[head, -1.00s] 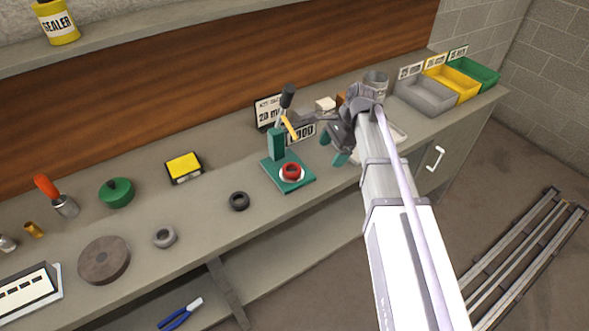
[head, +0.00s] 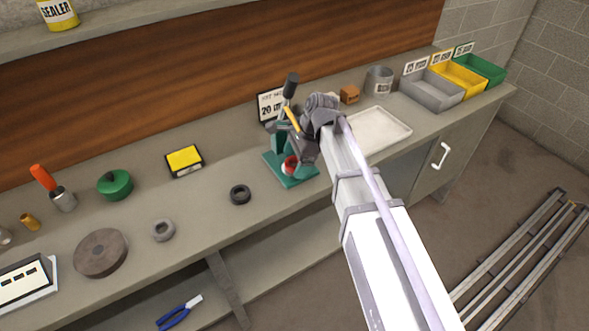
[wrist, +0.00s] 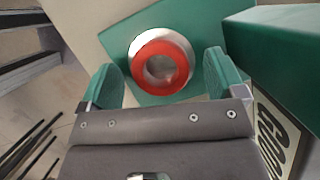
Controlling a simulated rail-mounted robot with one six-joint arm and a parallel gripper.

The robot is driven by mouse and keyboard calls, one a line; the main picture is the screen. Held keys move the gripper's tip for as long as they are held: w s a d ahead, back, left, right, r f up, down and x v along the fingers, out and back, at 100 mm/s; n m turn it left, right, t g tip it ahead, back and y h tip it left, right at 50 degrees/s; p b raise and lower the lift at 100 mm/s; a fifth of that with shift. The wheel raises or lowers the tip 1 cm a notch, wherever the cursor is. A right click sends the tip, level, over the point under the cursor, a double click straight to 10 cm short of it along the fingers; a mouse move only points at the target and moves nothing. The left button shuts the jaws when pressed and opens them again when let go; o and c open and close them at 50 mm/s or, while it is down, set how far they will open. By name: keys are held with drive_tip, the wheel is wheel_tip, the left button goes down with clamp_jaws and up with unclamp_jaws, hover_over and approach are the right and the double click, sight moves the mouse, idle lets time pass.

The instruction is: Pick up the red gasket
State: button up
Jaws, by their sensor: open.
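The red gasket (wrist: 162,66) is a ring resting on a pale round seat on the green press base (wrist: 120,35). In the head view, the red gasket (head: 290,166) is partly hidden by my gripper, and the green press base (head: 300,183) shows below it. My gripper (wrist: 165,80) is open, with one green finger on each side of the gasket in the wrist view. I see no contact between the fingers and the ring. In the head view my gripper (head: 292,148) is over the press base, and its fingertips are hard to make out.
The press's green upright (wrist: 290,40) stands close on the right in the wrist view. A white tray (head: 380,130) lies to the right of my arm. A dark ring (head: 240,194) and a yellow-topped box (head: 184,161) lie left on the bench, with clear bench between.

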sight(296, 161)
drive_tip(key=c, duration=1.1)
drive_tip(key=shift+r, duration=0.2)
drive_tip(key=shift+r+p, duration=0.3)
drive_tip(key=shift+p, duration=0.15)
wheel_tip(296, 161, up, 4)
drive_tip(key=p, duration=0.3)
drive_tip(key=shift+f+p, duration=0.1)
drive_tip(key=shift+p, duration=0.3)
drive_tip(key=shift+w+d+f+b, duration=0.2)
drive_tip(key=shift+d+f+b, duration=0.1)
drive_tip(key=shift+d, duration=0.15)
drive_tip(key=shift+w+d+f+b, duration=0.15)
drive_tip(key=shift+d+f+b, duration=0.1)
drive_tip(key=shift+d, duration=0.15)
drive_tip(key=w+d, duration=0.1)
drive_tip(key=d, duration=0.4)
drive_tip(key=w+d, duration=0.2)
drive_tip(key=d, duration=0.3)
drive_tip(key=w+d, duration=0.2)
drive_tip(key=d, duration=0.3)
drive_tip(key=shift+d, duration=0.25)
